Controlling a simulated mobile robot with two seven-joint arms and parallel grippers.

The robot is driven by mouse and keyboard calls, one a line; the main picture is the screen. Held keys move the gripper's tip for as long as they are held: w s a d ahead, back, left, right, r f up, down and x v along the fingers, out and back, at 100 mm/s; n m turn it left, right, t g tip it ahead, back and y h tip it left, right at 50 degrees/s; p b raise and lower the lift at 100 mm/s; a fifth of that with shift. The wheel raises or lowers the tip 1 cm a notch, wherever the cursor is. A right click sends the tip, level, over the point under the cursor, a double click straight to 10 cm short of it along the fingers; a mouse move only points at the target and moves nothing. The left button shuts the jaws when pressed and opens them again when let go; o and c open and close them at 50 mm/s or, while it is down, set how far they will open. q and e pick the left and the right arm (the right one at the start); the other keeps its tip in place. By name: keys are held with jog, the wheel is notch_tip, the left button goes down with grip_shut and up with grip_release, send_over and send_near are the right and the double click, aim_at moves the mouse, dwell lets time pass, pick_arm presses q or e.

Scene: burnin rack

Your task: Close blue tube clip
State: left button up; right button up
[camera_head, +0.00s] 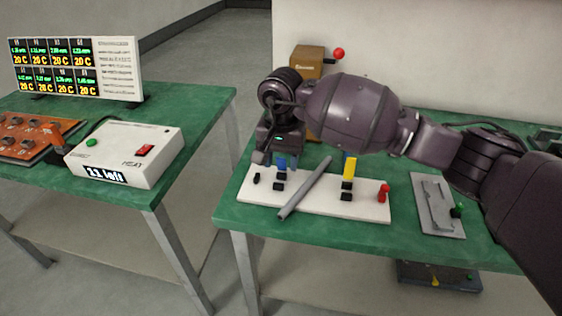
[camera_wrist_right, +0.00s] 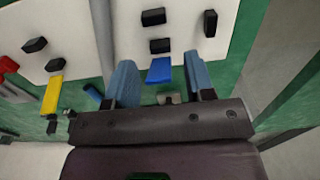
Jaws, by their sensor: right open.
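The blue clip (camera_head: 281,163) is on the white board (camera_head: 315,204), at its left part, just behind two black blocks. In the right wrist view the blue clip (camera_wrist_right: 159,70) is a flat blue tab beside a black block, lying between my two fingers with a gap on each side. My right gripper (camera_head: 273,158) is open over the back left of the board. Its pale blue fingers also show in the wrist view (camera_wrist_right: 158,64), spread apart and empty. The gripper partly hides the clip in the head view. My left gripper is out of view.
A grey rod (camera_head: 305,188) lies slanted across the board. A yellow clip (camera_head: 350,168) and a red knob (camera_head: 384,191) are right of it. A grey plate (camera_head: 437,205) lies farther right. A brown box (camera_head: 308,66) with a red-ball lever stands behind my wrist.

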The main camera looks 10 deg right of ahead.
jog(key=shift+f, duration=0.45)
grip_shut()
jog(key=shift+s+r+t+p, duration=0.2)
jog(key=shift+t+p, duration=0.2)
jog(key=shift+t, duration=0.3)
jog(key=shift+s+a+f+t+h+p, duration=0.15)
jog(key=shift+s+t+h+p, duration=0.2)
jog(key=shift+t+h+p, duration=0.55)
jog(key=shift+s+a+f+t, duration=0.1)
jog(key=shift+s+f+t, duration=0.05)
jog(key=shift+t, duration=0.75)
jog(key=shift+f+t, duration=0.3)
